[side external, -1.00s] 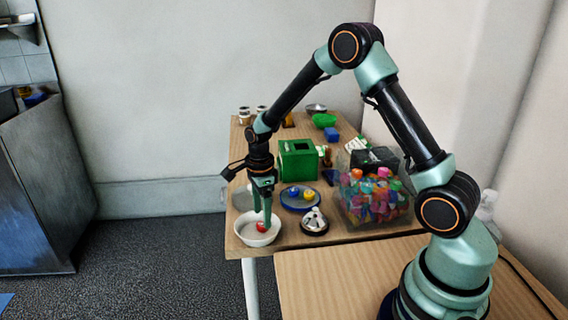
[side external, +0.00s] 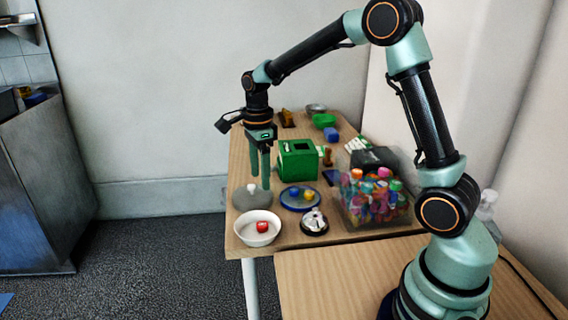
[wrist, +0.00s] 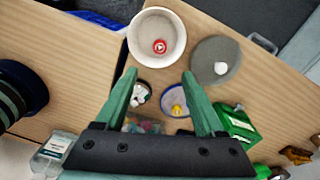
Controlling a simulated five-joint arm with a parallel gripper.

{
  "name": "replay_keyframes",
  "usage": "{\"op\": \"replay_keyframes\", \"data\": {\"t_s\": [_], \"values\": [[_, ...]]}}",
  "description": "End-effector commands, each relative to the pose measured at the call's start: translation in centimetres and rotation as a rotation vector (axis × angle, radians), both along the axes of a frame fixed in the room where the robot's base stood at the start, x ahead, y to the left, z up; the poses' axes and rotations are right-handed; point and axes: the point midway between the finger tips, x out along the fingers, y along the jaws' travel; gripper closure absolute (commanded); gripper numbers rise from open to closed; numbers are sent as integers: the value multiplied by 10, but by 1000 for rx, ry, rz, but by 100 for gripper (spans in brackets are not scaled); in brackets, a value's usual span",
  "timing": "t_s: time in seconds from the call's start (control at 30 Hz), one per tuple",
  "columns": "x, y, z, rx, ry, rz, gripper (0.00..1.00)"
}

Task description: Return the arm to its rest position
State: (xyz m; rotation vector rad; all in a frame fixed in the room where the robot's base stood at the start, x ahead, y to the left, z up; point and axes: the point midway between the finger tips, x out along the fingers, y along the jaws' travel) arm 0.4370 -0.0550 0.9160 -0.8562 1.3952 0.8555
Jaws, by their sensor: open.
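My gripper (side external: 260,180) is open and empty, raised above the table with its green fingers pointing down. It also shows in the wrist view (wrist: 160,75), with nothing between the fingers. In the side view the fingers appear over the grey disc-shaped lid with a white knob (side external: 252,199). A white bowl (side external: 243,237) stands at the near left of the table with a small red object (side external: 262,227) lying inside it. My gripper is apart from the bowl.
A blue plate (side external: 288,205) holds small blue and yellow items.

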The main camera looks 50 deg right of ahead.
Motion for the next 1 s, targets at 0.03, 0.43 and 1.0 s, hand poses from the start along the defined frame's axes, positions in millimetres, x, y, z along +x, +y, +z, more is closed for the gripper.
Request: {"op": "replay_keyframes", "data": {"t_s": [0.03, 0.43, 1.0], "values": [[0, 0, 3, 0, -1, 0, 29], [-3, 2, 12, -2, -13, 48, 29], [-92, 39, 96, -199, -255, 1216, 29]]}}
